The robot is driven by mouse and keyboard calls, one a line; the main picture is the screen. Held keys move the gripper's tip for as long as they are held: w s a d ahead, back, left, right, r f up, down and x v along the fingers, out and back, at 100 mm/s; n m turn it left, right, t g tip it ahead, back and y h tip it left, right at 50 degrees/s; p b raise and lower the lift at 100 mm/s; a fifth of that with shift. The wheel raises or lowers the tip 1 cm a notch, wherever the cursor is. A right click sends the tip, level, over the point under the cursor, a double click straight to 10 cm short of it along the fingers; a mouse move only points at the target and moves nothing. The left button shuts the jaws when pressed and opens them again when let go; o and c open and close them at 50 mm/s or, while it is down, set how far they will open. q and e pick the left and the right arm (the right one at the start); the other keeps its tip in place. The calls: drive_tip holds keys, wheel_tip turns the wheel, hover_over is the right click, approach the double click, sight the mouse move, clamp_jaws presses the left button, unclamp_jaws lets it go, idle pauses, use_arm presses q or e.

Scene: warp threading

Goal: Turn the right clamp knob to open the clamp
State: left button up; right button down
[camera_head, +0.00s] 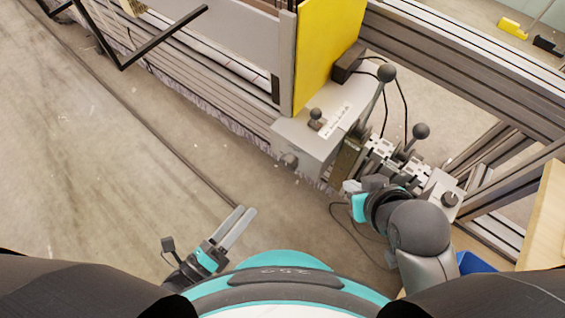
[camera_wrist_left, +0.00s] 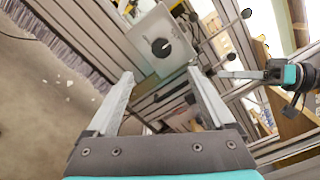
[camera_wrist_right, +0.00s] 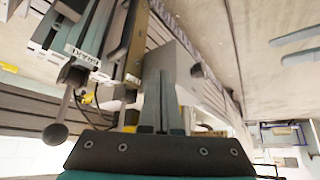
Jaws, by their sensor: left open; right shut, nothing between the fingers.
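A dark right clamp knob (camera_head: 450,198) sits on a light grey plate at the right end of the clamp mechanism (camera_head: 390,160). A second knob (camera_head: 290,160) is on the front of the grey box (camera_head: 312,130). In the left wrist view, a round black knob (camera_wrist_left: 161,47) on a grey panel lies ahead of the fingers. My right gripper (camera_head: 350,187) is shut and empty, in front of the mechanism and left of the right knob. It also shows shut in the right wrist view (camera_wrist_right: 162,80). My left gripper (camera_head: 243,217) is open and empty over the floor, apart from the machine.
Two ball-ended levers (camera_head: 387,74) (camera_head: 421,131) rise from the machine. A yellow panel (camera_head: 325,50) stands behind the grey box. A wooden board (camera_head: 543,220) is at the right edge. Black cables hang nearby. The floor left of the machine is mostly clear.

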sight(285, 165)
use_arm(q)
drive_tip(key=b+x, duration=0.3)
drive_tip(key=x, duration=1)
drive_tip(key=shift+w+d, duration=0.1)
drive_tip(key=shift+d, duration=0.05)
drive_tip(key=shift+x, duration=1)
use_arm(e)
drive_tip(key=w+a+r+t+y, duration=0.1)
drive_tip(key=w+a+t+y, duration=0.2)
drive_tip(key=a+t, duration=0.3)
drive_tip(key=shift+w+a+r, duration=0.2)
drive_tip(key=shift+a, duration=0.2)
use_arm(q)
drive_tip(key=c, duration=1.4)
